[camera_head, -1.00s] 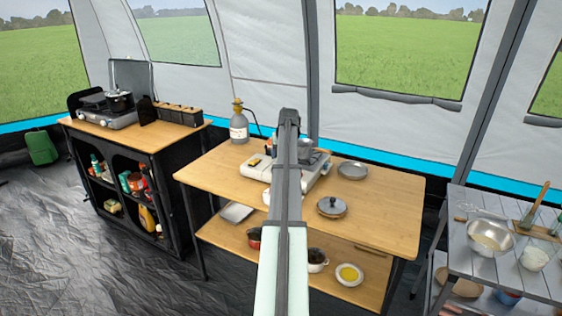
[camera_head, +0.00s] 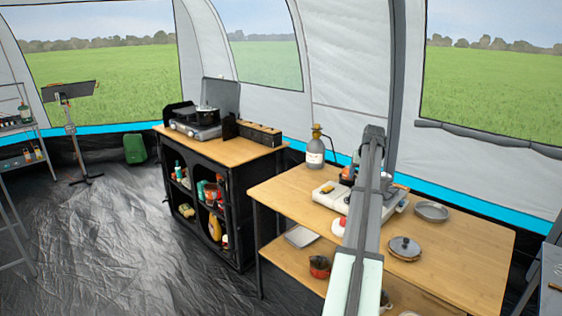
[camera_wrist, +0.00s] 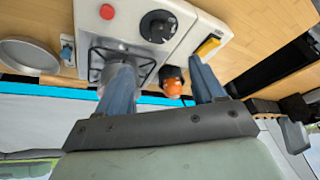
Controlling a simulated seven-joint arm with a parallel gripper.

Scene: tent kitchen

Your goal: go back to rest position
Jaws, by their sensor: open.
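My arm reaches out over the wooden table (camera_head: 470,235) in the head view, and it covers part of the white camp stove (camera_head: 329,197). My gripper (camera_wrist: 160,76) shows in the wrist view with its two fingers spread apart, close to the stove (camera_wrist: 190,45). A dark thing with an orange end (camera_wrist: 173,84) appears in the gap between the fingers. I cannot tell its distance, but neither finger appears closed on it. In the head view the gripper's fingers are hidden or too unclear to make out.
A gas bottle (camera_head: 315,155), a pan lid (camera_head: 404,247) and a shallow metal dish (camera_head: 431,211) stand on the table. A black shelf cabinet (camera_head: 245,225) bears another stove with a pot (camera_head: 207,115). Open floor (camera_head: 110,220) lies at the left.

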